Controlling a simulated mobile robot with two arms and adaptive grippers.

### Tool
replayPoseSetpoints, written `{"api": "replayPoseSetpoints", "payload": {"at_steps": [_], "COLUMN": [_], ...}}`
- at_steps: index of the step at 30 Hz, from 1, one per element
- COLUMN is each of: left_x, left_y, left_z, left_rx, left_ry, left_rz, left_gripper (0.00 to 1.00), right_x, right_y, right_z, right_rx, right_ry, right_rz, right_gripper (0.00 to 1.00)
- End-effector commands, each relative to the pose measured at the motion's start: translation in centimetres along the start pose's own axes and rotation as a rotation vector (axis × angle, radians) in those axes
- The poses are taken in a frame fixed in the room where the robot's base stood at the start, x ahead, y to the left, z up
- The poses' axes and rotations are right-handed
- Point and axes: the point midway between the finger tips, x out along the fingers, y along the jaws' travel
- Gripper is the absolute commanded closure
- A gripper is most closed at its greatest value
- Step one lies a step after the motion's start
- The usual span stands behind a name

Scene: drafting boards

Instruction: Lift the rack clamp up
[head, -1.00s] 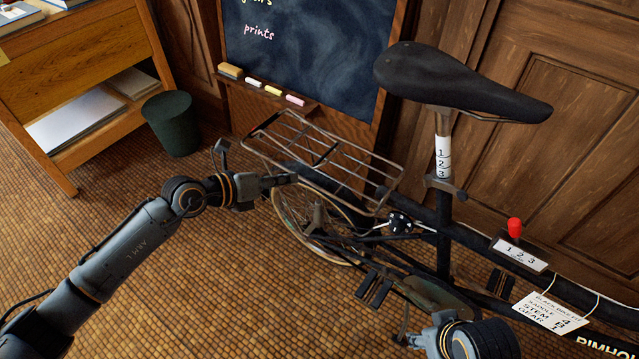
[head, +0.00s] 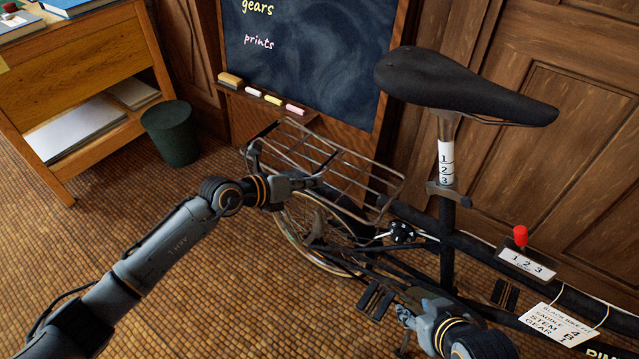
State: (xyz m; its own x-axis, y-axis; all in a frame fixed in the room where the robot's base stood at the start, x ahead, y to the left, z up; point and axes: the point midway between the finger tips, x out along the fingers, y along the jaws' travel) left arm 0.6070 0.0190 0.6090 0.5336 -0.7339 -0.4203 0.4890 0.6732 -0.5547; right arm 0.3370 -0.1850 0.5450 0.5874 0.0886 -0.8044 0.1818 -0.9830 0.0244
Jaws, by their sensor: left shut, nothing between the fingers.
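The wire rear rack (head: 345,172) sits over the bicycle's back wheel. My right gripper (head: 412,302) is low by the bicycle frame, near the pedal area. Its finger opening is not clear.
The black saddle (head: 465,88) and seat post (head: 447,160) rise right of the rack. A chalkboard (head: 305,60) stands behind it. A red-knobbed lever (head: 520,235) is on the frame tube. A green bin (head: 172,133) and wooden desk (head: 60,85) stand left. Tiled floor is open at lower left.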

Motion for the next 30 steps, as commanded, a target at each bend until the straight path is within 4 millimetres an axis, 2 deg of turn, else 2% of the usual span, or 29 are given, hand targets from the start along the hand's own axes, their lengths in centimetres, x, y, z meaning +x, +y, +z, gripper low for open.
{"api": "replayPoseSetpoints", "payload": {"at_steps": [6,12,26,30], "left_x": [2.0,2.5,2.4,2.0], "left_y": [0.0,0.0,-0.1,-0.5], "left_z": [-0.1,0.0,0.2,0.8], "left_rx": [-0.001,0.000,-0.007,-0.031], "left_ry": [0.000,0.000,0.000,-0.001], "left_rz": [-0.002,-0.001,-0.004,-0.018], "left_gripper": [1.00,1.00,1.00,1.00], "right_x": [0.5,0.5,0.4,0.2], "right_y": [-0.4,-0.5,-0.5,-0.3], "right_z": [-3.0,-4.1,-4.0,-2.2], "right_rx": [-0.003,-0.004,-0.004,-0.002], "right_ry": [0.146,0.198,0.186,0.102], "right_rz": [-0.008,-0.011,-0.010,-0.006], "right_gripper": [0.60,0.60,0.60,0.60]}}
